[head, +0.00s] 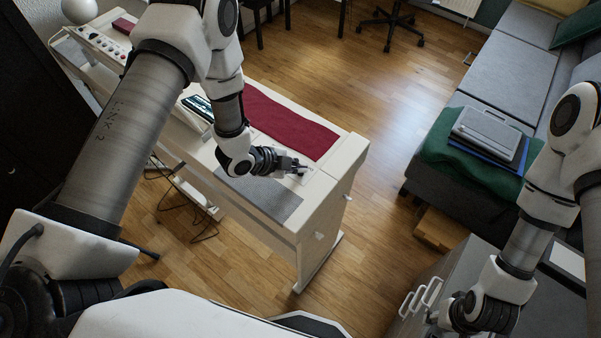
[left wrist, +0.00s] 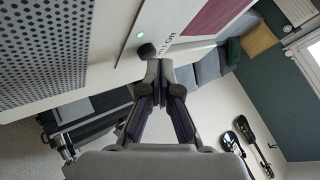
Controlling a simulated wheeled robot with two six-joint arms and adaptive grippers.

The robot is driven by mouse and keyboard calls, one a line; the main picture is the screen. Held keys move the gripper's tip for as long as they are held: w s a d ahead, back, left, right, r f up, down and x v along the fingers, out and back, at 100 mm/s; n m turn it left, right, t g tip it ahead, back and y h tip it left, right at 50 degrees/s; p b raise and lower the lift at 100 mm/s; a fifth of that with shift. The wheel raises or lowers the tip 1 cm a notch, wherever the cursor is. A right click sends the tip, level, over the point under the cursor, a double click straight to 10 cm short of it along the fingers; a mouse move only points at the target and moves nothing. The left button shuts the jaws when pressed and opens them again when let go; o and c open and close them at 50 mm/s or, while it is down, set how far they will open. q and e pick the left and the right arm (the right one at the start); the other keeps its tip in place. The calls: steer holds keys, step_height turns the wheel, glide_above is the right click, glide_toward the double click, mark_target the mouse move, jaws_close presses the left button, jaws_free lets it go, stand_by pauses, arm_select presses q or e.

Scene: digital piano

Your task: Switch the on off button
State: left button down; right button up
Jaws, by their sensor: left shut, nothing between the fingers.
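The white digital piano (head: 345,160) stands in the middle of the head view. In the left wrist view a dark round button (left wrist: 146,51) sits on its white panel, beside a lit green light (left wrist: 141,35) and small dark lettering. I take it for the on off button; the head view does not show it clearly. My left gripper (head: 301,169) is shut and empty over the piano's near right end. Its fingertips (left wrist: 160,70) are close to the button; I cannot tell whether they touch it. My right gripper (head: 447,314) is low at the right, its fingers not clear.
A dark red cloth (head: 290,122) lies along the piano, beside a grey speaker grille (head: 262,197). A grey sofa (head: 510,65) with a green blanket (head: 450,150) and a case is at the right. A grey cabinet (head: 420,270) is near my right arm. Wooden floor between is free.

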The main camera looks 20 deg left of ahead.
arm_select(q)
steer(key=shift+f, duration=0.3)
stand_by(0.4)
steer(key=shift+r, duration=0.1)
steer(key=shift+r+p, duration=0.5)
steer(key=shift+r, duration=0.45)
step_height(320, 180, up, 5)
steer(key=p, duration=0.3)
steer(key=shift+r+p, duration=0.1)
steer(key=shift+p, duration=0.25)
